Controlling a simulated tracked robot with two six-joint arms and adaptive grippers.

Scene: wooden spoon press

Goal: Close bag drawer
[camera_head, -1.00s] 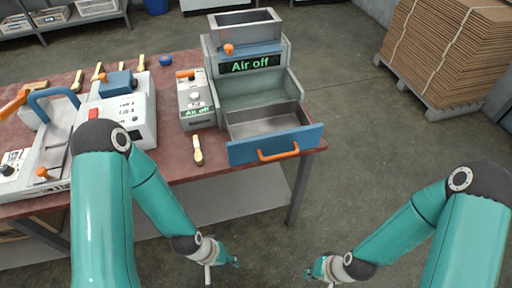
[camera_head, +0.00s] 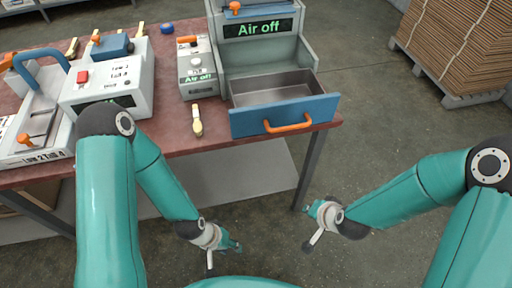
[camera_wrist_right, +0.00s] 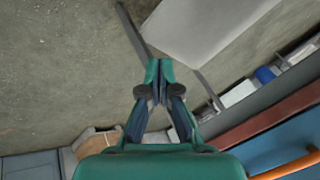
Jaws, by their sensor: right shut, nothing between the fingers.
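The bag drawer (camera_head: 250,123) has a blue front and an orange handle (camera_head: 288,123). It stands pulled out and open at the table's front right, and its grey inside looks empty. Part of the blue front (camera_wrist_right: 285,150) and the handle also show at the lower right in the right wrist view. My right gripper (camera_head: 308,209) is below and to the right of the drawer, apart from it. In the right wrist view its fingers (camera_wrist_right: 158,65) are together with nothing between them. My left gripper (camera_head: 238,247) hangs low in front of the table, clear of everything; its fingers are too small to judge.
The grey machine with an "Air off" display (camera_head: 258,28) stands behind the drawer. A small control box (camera_head: 198,75) and a wooden spoon (camera_head: 197,122) are left of it. A table leg (camera_head: 310,165) is below the drawer. Floor to the right is clear up to stacked cardboard (camera_head: 460,45).

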